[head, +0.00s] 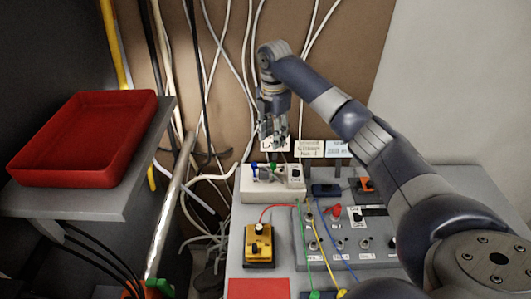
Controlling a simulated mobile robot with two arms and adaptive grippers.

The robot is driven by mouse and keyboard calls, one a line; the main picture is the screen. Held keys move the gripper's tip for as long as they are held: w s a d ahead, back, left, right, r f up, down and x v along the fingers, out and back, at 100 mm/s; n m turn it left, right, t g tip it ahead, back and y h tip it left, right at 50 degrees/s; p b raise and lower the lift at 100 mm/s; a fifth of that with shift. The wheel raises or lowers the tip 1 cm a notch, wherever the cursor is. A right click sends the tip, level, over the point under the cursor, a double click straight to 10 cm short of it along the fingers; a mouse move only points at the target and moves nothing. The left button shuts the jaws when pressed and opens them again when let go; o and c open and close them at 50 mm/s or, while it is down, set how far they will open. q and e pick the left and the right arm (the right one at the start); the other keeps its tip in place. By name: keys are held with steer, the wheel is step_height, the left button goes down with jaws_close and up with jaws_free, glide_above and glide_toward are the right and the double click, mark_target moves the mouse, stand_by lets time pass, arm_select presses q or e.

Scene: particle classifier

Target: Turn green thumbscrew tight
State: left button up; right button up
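A white box (262,190) stands at the back left of the grey bench. The small green thumbscrew (275,169) is on its top, between a small blue part (254,170) and a white block with a dark mark (295,174). My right gripper (275,143) points down, with its fingertips just above and behind the green thumbscrew in the picture. A gap seems to lie between the fingertips and the thumbscrew, but contact is hard to judge. The fingers are too small to show whether they are open or shut. My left gripper is not in view.
A grey panel (340,262) with knobs and coloured wires fills the bench front, beside a yellow box (259,246). Label cards (309,149) stand behind the white box. A red tray (82,142) sits on a shelf at left. Cables hang at the back wall.

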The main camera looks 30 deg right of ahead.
mark_target(274, 164)
steer(key=f, duration=0.1)
steer(key=s+f, duration=0.1)
steer(key=f+p, duration=0.1)
steer(key=shift+s+f, duration=0.25)
steer(key=shift+s, duration=0.1)
step_height(274, 164, down, 3)
steer(key=shift+w+f+p, duration=0.1)
steer(key=shift+w+p, duration=0.05)
steer(key=shift+p, duration=0.2)
step_height(274, 164, down, 3)
steer(key=shift+w+f, duration=0.1)
steer(key=shift+f, duration=0.05)
steer(key=c, duration=0.9)
arm_select(q)
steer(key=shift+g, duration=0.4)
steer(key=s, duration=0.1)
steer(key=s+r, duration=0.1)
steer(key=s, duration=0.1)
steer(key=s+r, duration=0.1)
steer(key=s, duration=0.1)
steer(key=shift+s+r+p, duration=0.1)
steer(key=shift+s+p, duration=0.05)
steer(key=shift+p, duration=0.15)
arm_select(e)
jaws_close()
